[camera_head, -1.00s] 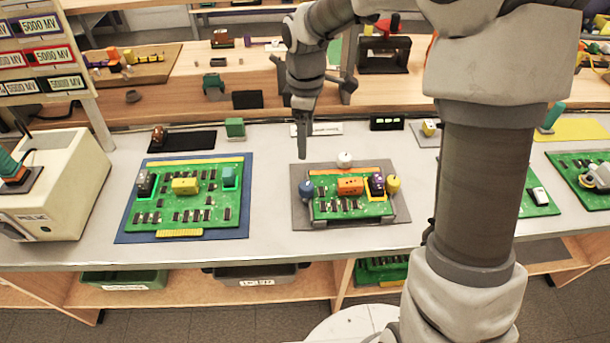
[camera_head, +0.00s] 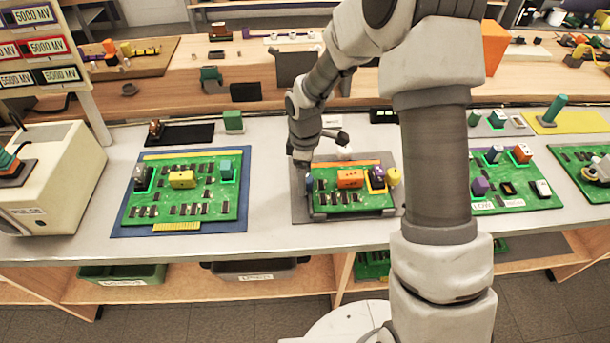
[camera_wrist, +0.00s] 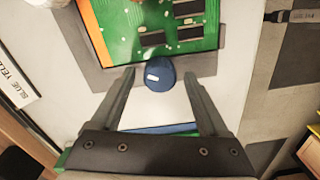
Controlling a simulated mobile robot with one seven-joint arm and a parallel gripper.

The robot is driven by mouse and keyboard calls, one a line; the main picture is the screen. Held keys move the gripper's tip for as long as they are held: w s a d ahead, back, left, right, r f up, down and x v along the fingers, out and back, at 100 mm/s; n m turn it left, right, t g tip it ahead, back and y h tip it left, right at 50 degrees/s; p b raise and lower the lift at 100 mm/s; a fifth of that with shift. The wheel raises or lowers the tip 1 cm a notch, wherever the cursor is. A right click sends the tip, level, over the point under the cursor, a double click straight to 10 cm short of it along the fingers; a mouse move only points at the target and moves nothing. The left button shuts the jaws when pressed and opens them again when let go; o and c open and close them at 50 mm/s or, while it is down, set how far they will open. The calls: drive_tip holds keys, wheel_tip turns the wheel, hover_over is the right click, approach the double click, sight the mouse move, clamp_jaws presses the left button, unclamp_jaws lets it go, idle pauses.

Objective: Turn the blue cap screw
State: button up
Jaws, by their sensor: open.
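The blue cap screw (camera_head: 309,183) is at the left edge of the green circuit board (camera_head: 349,204) on a grey mat. In the wrist view the blue cap (camera_wrist: 160,76) has a small white mark on top. My gripper (camera_wrist: 159,84) is open, with one finger on either side of the cap; whether they touch it cannot be told. In the head view my gripper (camera_head: 301,160) points down above the cap's side of the board. A white cap (camera_head: 345,153) is behind the board and a yellow cap (camera_head: 393,177) at its right.
Orange (camera_head: 350,179) and purple blocks stand on the board. Another green board (camera_head: 184,211) lies on a blue mat to the left, with bare grey table between. More boards lie right. A label reading "BLUE YELL" (camera_wrist: 14,84) shows in the wrist view.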

clamp_jaws()
idle(0.4)
drive_tip(key=m+b, duration=0.1)
drive_tip(key=m, duration=0.2)
drive_tip(key=shift+m, duration=0.4)
drive_tip(key=m+b, duration=0.1)
drive_tip(key=m, duration=0.4)
drive_tip(key=shift+w+m, duration=0.1)
drive_tip(key=shift+m, duration=0.2)
drive_tip(key=m+b, duration=0.1)
drive_tip(key=m, duration=0.3)
drive_tip(key=shift+m, duration=0.3)
drive_tip(key=shift+w+d+r+m, duration=0.1)
drive_tip(key=shift+m, duration=2.1)
